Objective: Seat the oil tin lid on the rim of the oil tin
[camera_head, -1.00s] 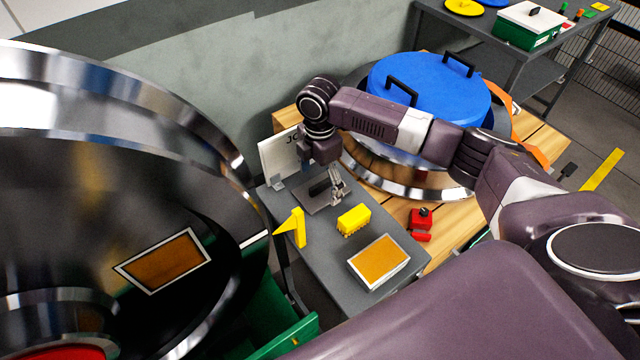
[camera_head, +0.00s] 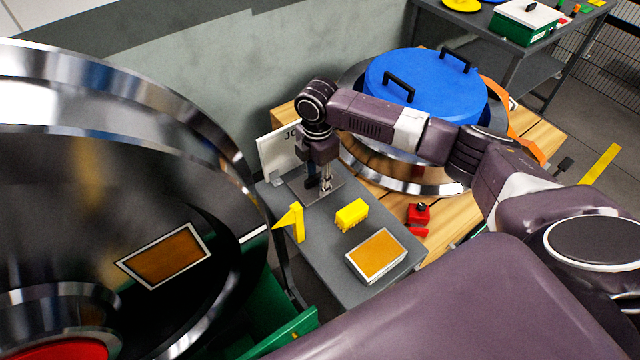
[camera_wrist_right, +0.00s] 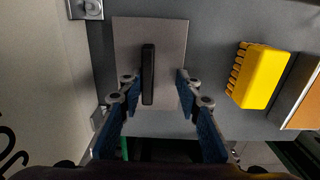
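The oil tin lid is a flat grey square plate (camera_head: 340,186) with a black bar handle; it lies on the grey bench and shows fully in the wrist view (camera_wrist_right: 170,35). My right gripper (camera_head: 325,188) points down over it. In the wrist view my right gripper (camera_wrist_right: 157,78) is open, with one finger on each side of the black handle (camera_wrist_right: 148,75) and gaps on both sides, wider on the right. What looks like the oil tin is a white-rimmed box with an amber top (camera_head: 376,254) at the bench's front. My left gripper is not in view.
A white sign panel (camera_head: 274,155) stands behind the lid. A large shiny wheel (camera_head: 110,130) borders the left. A red item (camera_head: 418,213) sits to the right.

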